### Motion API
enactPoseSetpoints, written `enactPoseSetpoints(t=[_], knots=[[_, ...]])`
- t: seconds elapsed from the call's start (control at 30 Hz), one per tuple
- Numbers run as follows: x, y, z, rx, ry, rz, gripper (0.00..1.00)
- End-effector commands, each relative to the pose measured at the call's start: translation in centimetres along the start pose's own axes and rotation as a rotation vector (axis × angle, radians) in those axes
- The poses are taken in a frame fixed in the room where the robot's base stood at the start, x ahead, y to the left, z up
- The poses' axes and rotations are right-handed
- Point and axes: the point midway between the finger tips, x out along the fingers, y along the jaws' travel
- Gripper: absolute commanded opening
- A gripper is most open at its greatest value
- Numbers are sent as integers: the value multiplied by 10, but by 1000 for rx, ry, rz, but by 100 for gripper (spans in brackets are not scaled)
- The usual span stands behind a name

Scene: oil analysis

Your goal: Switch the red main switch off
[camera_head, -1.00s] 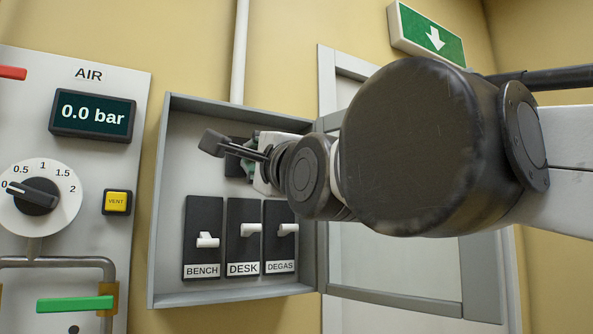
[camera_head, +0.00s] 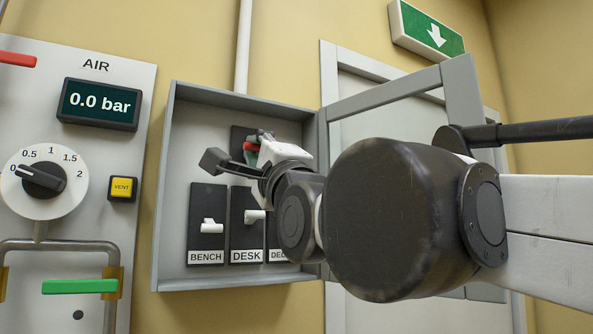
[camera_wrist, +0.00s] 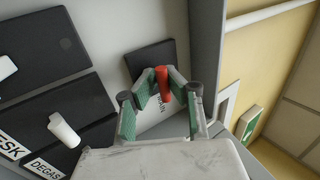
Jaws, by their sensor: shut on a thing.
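The red main switch (camera_wrist: 163,82) shows in the wrist view as a red handle on a dark plate, with its label partly hidden. My gripper (camera_wrist: 161,84) has its green-padded fingers on either side of this handle and is shut on it. In the head view, a small red part of the switch (camera_head: 249,147) shows beside my gripper (camera_head: 257,146), in the upper part of the open grey box. My wrist and fingers hide most of the switch there, so its exact setting is hard to tell.
Below are the white-levered BENCH (camera_head: 207,225), DESK (camera_head: 250,217) and DEGAS switches (camera_wrist: 65,130); my arm partly covers DEGAS in the head view. The box's side wall (camera_wrist: 206,45) is close to my gripper. The open door (camera_head: 392,88) stands behind my arm. The AIR panel (camera_head: 95,150) is at left.

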Motion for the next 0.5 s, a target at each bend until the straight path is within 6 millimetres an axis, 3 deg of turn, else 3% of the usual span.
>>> enactPoseSetpoints(t=[0.03, 0.07, 0.2, 0.5], knots=[[2, -4, 0, 0, 0, -6, 0], [2, -4, 0, 0, 0, -6, 13], [1, -3, 0, 0, 0, -4, 31], [0, -1, 0, 0, 0, -2, 31]])
